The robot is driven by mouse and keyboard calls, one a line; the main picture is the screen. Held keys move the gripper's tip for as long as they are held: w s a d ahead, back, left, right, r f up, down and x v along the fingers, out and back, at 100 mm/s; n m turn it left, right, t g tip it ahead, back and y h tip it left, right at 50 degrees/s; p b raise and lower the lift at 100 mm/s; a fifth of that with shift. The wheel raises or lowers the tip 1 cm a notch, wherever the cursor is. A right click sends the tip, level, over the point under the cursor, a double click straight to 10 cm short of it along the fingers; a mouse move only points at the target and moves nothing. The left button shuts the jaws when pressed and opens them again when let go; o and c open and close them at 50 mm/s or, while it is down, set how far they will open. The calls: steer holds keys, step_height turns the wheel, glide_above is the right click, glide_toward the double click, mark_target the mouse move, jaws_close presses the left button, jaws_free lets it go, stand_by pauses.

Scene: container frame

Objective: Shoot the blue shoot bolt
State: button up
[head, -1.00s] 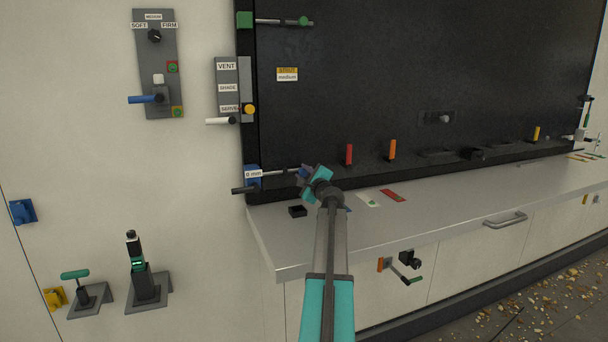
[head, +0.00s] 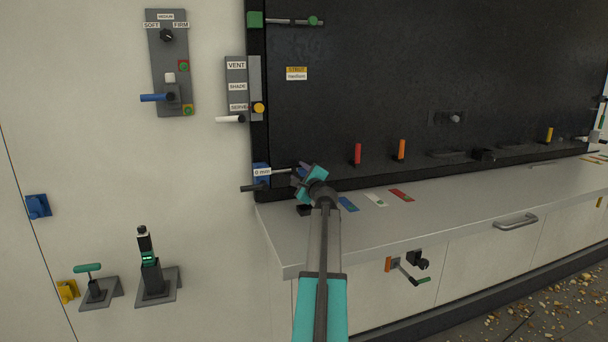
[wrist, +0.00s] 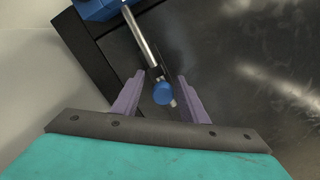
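The blue shoot bolt has a blue housing (head: 262,170) at the lower left corner of the black panel, with a "0 mm" label on it. A silver rod (wrist: 144,38) runs from the housing and ends in a round blue knob (wrist: 163,93). My gripper (wrist: 158,98) is open, with one purple finger on each side of the knob. A gap shows between the knob and each finger, so it is not gripped. In the head view my gripper (head: 302,176) covers the knob end of the rod.
A green bolt (head: 290,21) sits at the panel's upper left. A dark lever (head: 256,187) sticks out below the blue housing. The grey counter (head: 425,211) lies under my arm, with coloured cards and a small black block on it. Red (head: 357,154) and orange (head: 401,149) handles stand along the panel's lower edge.

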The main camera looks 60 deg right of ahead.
steer(key=shift+s+d, duration=0.25)
steer(key=shift+s, duration=0.05)
steer(key=b+v, duration=0.4)
steer(key=v, duration=0.9)
steer(key=shift+s+a, duration=0.25)
steer(key=shift+a, duration=0.05)
stand_by(0.7)
steer(key=shift+f, duration=0.1)
